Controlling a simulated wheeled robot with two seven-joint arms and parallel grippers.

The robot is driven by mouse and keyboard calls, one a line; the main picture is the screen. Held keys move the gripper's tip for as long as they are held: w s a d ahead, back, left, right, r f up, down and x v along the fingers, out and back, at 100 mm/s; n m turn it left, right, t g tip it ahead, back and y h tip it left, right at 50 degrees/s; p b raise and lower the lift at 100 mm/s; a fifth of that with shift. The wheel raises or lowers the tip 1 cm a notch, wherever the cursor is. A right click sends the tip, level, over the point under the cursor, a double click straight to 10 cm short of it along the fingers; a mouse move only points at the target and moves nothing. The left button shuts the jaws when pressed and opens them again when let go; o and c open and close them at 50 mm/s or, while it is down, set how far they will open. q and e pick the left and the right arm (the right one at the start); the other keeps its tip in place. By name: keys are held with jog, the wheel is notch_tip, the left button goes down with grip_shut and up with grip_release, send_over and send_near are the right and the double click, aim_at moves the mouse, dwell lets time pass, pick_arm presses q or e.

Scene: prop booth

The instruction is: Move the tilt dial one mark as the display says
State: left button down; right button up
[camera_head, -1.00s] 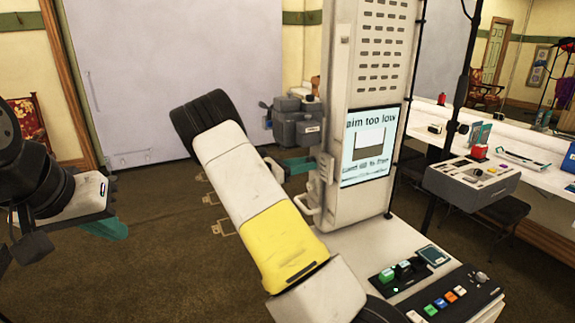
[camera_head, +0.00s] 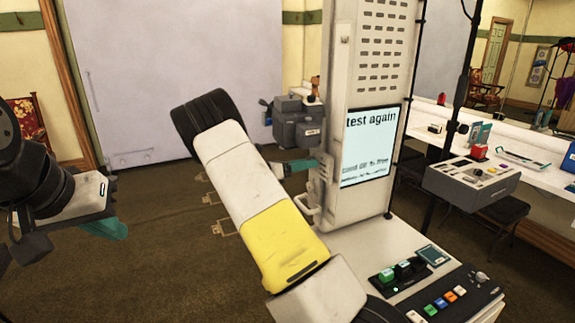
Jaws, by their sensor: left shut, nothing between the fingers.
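The display (camera_head: 369,147) on the white column (camera_head: 345,200) reads "test again" in large letters, with smaller blurred lines below. A grey boxy unit (camera_head: 298,128) with small knobs sits at the column's left side. I cannot tell which part is the tilt dial. My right gripper (camera_head: 312,165) shows teal fingers beside the column, just below the grey unit, near a white bracket; contact is unclear. My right arm's links hide its body, and its opening does not show. My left gripper (camera_head: 122,230) is shut and empty at the lower left, away from the column.
A control panel (camera_head: 440,303) with coloured buttons and a green-lit switch block (camera_head: 387,276) are on the white base at lower right. A grey console (camera_head: 472,181) stands at right before a cluttered counter. Open carpet (camera_head: 150,270) lies to the left.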

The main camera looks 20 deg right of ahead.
jog(key=shift+o, duration=0.2)
jog(key=s+a, duration=0.1)
jog(key=a, duration=0.6)
jog(key=shift+a, duration=0.4)
